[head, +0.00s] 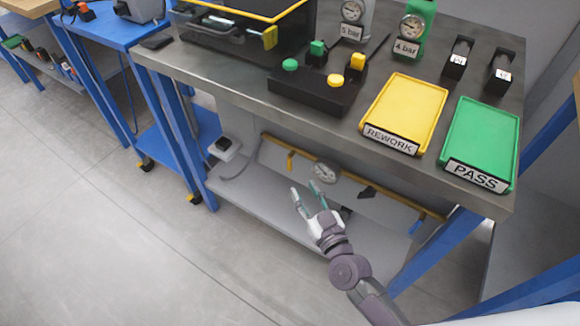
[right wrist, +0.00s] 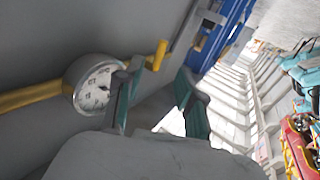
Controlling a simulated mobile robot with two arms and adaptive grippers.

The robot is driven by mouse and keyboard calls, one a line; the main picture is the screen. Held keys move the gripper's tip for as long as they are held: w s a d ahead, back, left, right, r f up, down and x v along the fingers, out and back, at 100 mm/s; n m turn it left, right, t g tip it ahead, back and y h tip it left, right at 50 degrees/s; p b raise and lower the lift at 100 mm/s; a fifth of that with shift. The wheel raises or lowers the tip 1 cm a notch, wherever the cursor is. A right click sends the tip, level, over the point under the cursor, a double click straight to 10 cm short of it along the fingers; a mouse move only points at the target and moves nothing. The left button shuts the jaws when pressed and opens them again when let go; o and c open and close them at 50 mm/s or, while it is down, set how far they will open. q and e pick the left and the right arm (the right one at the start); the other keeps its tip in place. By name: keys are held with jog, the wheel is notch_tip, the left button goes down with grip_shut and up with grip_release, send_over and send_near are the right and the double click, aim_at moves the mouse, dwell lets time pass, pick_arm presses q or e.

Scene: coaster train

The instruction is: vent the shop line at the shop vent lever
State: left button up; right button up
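Under the workbench a yellow pipe (head: 350,178) runs along the back above the lower shelf. A round white gauge (head: 325,171) sits on it, also seen in the right wrist view (right wrist: 95,86). A short yellow lever (head: 291,160) stands on the pipe left of the gauge; it also shows in the right wrist view (right wrist: 156,56). I see no label telling which is the vent lever. My right gripper (head: 304,192) is open and empty, in front of the pipe below the gauge. My left gripper is not in view.
The lower shelf (head: 262,222) is mostly bare. A blue bench leg (head: 440,248) stands right of my right arm. Above, the bench top holds a yellow REWORK tray (head: 405,103), a green PASS tray (head: 482,132) and a black button box (head: 310,90).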

aim_at(290, 168)
jog(key=b+x, duration=0.1)
jog(key=x, duration=0.7)
jog(key=shift+w+a+f, duration=0.1)
jog(key=shift+w+a, duration=0.05)
jog(key=shift+w, duration=0.1)
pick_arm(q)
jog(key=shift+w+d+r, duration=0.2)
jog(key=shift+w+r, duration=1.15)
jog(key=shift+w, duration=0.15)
pick_arm(e)
jog(key=shift+w+a, duration=0.25)
jog(key=shift+w, duration=0.4)
jog(key=shift+c, duration=0.2)
grip_shut()
